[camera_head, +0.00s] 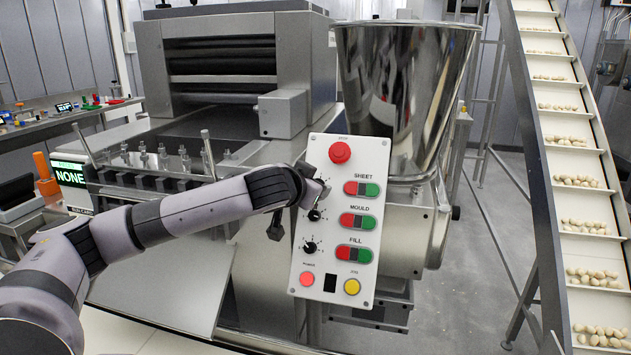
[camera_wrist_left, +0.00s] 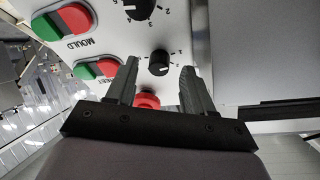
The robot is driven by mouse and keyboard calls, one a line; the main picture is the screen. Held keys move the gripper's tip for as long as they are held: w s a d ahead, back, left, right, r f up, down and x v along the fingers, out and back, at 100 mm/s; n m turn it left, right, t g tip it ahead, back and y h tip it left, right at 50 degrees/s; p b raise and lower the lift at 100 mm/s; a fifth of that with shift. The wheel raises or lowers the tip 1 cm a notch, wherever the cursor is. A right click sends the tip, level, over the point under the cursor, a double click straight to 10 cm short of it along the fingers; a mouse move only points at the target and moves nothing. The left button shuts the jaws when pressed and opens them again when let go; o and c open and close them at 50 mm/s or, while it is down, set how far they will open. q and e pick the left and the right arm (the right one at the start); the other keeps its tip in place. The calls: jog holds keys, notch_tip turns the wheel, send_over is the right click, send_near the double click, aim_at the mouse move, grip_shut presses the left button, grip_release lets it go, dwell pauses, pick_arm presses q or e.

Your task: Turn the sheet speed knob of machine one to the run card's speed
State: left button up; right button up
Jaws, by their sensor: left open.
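The white control panel (camera_head: 336,262) has SHEET, MOULD and FILL rows, each with a red and green button pair. My left gripper (camera_head: 316,189) is at the panel's upper left and hides the sheet-row knob in the head view. In the left wrist view, my left gripper (camera_wrist_left: 160,72) is open, with its fingertips on either side of the black sheet speed knob (camera_wrist_left: 159,62). I see gaps beside the knob; depth is unclear. A white mark shows on its face. I cannot make out a run card. My right gripper is not in view.
Two other black knobs (camera_head: 314,215) (camera_head: 310,247) sit lower on the panel. A red stop button (camera_head: 340,152) is at its top. A steel hopper (camera_head: 405,90) stands behind, and a conveyor with pasta (camera_head: 575,182) is at right. A screen at left (camera_head: 70,177) reads NONE.

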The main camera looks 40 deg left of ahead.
pick_arm(q)
jog(key=shift+x, duration=0.8)
jog(key=shift+d, duration=0.1)
grip_shut()
jog(key=shift+m, duration=0.3)
jog(key=m+h, duration=0.1)
jog(key=m, duration=0.3)
jog(key=shift+r+m, duration=0.1)
jog(key=shift+m, duration=0.3)
jog(key=m+g+h, duration=0.1)
jog(key=m, duration=0.3)
jog(key=shift+m, duration=0.4)
